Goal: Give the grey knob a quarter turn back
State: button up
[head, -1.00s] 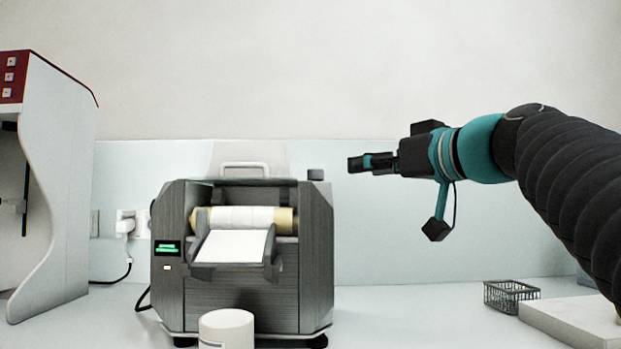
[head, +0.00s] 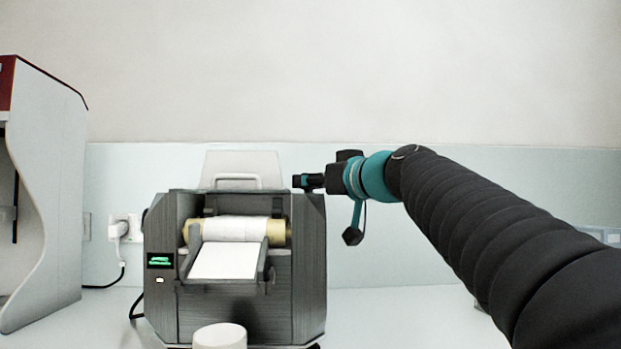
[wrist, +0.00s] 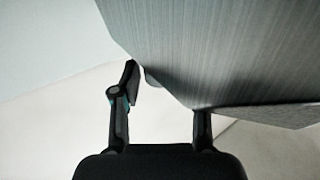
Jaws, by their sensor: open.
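The mill (head: 255,300) is a dark grey brushed-metal machine with rollers and a white chute. My gripper (head: 304,182) is at its top right corner, pointing left, where the grey knob stood in the earlier head view. The gripper now hides the knob there. In the wrist view, a small rounded grey piece (wrist: 152,77), probably the knob, shows at the panel's edge just right of the left finger. The jaws are open. The right finger's tip is hidden by the mill's panel (wrist: 220,50). Contact with the knob cannot be told.
A white jar (head: 220,337) stands in front of the mill. A white cabinet (head: 45,200) with a red top is at the left. A plugged cable (head: 118,228) runs behind the mill. The counter right of the mill is clear below my arm.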

grip_shut()
